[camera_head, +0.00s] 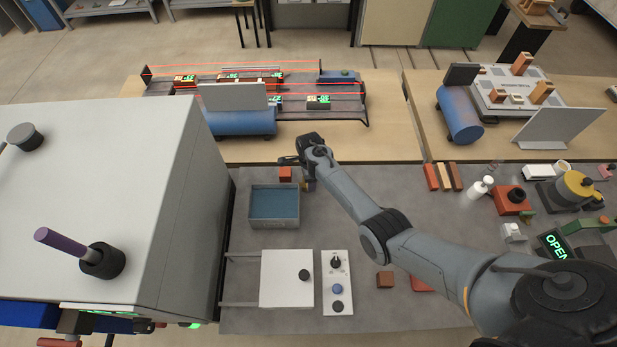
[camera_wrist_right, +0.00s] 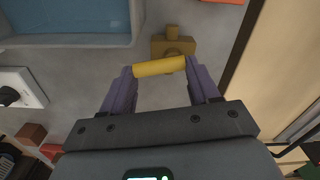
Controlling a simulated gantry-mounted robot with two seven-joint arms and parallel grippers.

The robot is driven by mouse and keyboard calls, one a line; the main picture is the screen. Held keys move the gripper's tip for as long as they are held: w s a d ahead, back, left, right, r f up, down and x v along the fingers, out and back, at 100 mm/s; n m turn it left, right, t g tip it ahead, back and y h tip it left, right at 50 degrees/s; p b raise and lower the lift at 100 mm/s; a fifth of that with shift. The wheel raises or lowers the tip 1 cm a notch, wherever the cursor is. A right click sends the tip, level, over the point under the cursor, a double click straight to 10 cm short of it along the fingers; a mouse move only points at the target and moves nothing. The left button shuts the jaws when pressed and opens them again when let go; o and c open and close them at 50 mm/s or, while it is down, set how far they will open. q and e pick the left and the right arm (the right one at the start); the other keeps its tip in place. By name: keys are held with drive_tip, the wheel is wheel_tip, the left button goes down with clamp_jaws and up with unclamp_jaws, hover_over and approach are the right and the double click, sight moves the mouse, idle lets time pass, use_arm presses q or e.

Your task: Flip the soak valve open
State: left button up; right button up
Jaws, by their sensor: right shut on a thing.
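The brass-coloured soak valve body (camera_wrist_right: 174,47) lies just beyond my right gripper in the right wrist view. A yellow bar, apparently the valve's lever (camera_wrist_right: 160,67), lies crosswise between the purple fingers of my right gripper (camera_wrist_right: 160,76), which is shut on it. How the bar joins the valve body is hard to see. In the head view, my right gripper (camera_head: 304,172) is beside the back right corner of the blue-filled tank (camera_head: 274,222), and hides most of the valve. My left gripper is not in view.
A reddish block (camera_head: 285,174) sits behind the tank. A white plate (camera_head: 287,279) and a panel with knobs (camera_head: 337,268) lie in front. A large grey box (camera_head: 90,190) fills the left. Bricks and a green "OPEN" sign (camera_head: 556,244) are at right.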

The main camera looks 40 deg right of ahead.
drive_tip(key=n, duration=0.1)
drive_tip(key=n+p, duration=0.1)
drive_tip(key=n, duration=0.1)
drive_tip(key=shift+d+n, duration=0.3)
drive_tip(key=n, duration=0.3)
drive_tip(key=shift+d+n+p, duration=0.3)
drive_tip(key=n, duration=0.5)
drive_tip(key=shift+w+d, duration=0.3)
drive_tip(key=shift+w+n, duration=0.2)
drive_tip(key=shift+n, duration=1.3)
drive_tip(key=o, duration=1.1)
drive_tip(key=shift+c, duration=0.2)
